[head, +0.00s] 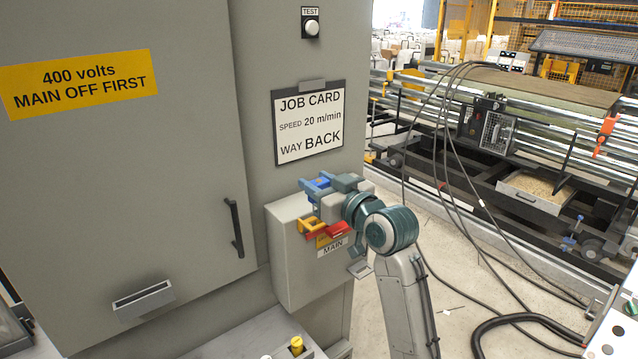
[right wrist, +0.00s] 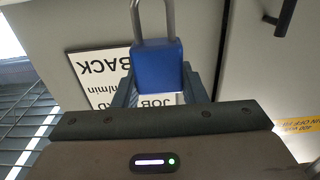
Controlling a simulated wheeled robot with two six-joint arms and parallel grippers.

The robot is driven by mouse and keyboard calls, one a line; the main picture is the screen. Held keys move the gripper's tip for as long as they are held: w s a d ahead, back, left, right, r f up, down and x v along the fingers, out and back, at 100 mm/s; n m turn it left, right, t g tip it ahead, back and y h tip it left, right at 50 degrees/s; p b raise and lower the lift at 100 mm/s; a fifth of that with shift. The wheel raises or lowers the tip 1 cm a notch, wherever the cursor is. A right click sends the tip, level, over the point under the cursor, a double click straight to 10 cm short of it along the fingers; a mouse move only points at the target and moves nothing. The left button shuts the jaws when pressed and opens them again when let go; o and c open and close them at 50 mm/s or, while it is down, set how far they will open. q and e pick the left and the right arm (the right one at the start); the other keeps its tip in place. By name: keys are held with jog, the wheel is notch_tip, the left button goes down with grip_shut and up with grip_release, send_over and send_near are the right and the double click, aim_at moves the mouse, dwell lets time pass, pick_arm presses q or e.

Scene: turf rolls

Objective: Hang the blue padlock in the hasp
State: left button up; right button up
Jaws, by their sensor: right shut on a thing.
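My right gripper (head: 325,187) is shut on the blue padlock (head: 316,185), in front of the grey switch box. In the right wrist view the blue padlock (right wrist: 158,66) sits between the two fingers, its metal shackle (right wrist: 153,18) pointing away from the gripper and running out of the frame. A red handle (head: 328,231) and a yellow bracket (head: 306,226), which looks like the hasp, are on the box just below the gripper. The padlock is apart from them. Whether the shackle is open cannot be told. My left gripper is not in view.
The switch box (head: 287,262) with its MAIN label (head: 332,247) stands out from the grey cabinet (head: 130,190). A job card (head: 308,122) hangs above. A black door handle (head: 234,228) is to the left. Cables (head: 480,215) cross the floor at right.

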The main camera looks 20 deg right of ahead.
dwell(0.3)
jog(key=shift+f+b, duration=1.4)
jog(key=shift+f, duration=1.1)
jog(key=o, duration=1.1)
jog(key=b+v, duration=0.3)
jog(key=v, duration=0.7)
jog(key=shift+s+b, duration=0.4)
jog(key=shift+d, duration=0.15)
